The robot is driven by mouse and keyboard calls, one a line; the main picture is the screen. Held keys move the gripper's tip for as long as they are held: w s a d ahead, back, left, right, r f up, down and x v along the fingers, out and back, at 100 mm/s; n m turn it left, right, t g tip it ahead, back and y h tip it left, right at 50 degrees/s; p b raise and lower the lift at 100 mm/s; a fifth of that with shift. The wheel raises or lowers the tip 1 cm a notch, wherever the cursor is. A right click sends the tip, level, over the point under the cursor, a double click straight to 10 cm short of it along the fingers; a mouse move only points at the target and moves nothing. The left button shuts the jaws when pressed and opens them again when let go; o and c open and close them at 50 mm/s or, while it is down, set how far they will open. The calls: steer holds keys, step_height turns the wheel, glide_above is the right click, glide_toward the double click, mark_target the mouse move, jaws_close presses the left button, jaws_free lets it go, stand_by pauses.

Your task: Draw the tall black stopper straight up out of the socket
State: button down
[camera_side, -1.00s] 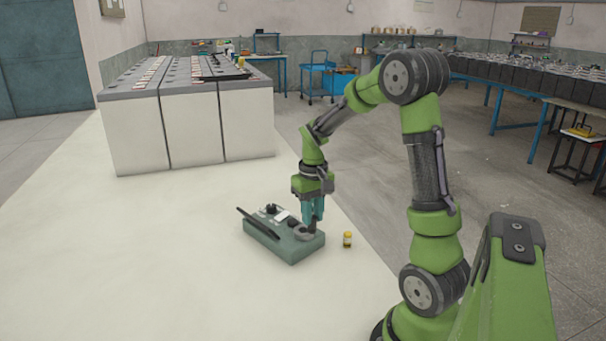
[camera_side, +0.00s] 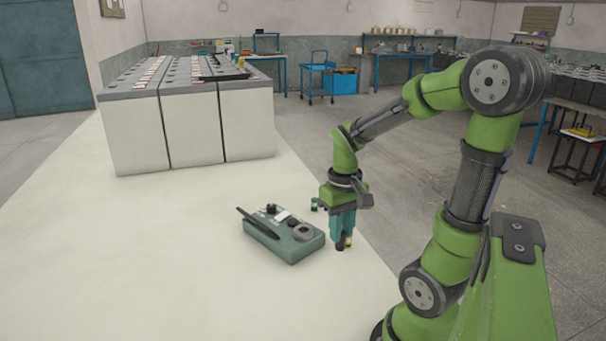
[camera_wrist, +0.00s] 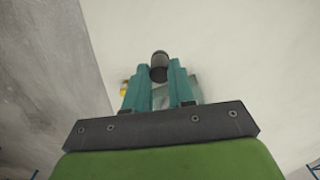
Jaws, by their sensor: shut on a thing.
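The tall black stopper (camera_wrist: 159,66) is between my teal fingertips in the wrist view. In the side view its dark lower end (camera_side: 340,246) shows just below the fingers. My gripper (camera_side: 342,232) is shut on it, to the right of the grey-green box (camera_side: 290,248) and apart from it. The round grey socket (camera_side: 303,232) on the box's right end has nothing standing in it. I cannot tell whether the stopper touches the pale surface.
A small yellow jar (camera_side: 349,241) stands close beside the stopper, partly hidden by my gripper; the wrist view shows it at left (camera_wrist: 124,88). A black lever (camera_side: 258,222) and black knob (camera_side: 271,208) are on the box. The pale surface (camera_side: 200,290) in front is clear.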

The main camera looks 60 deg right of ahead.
steer(key=shift+r, duration=1.45)
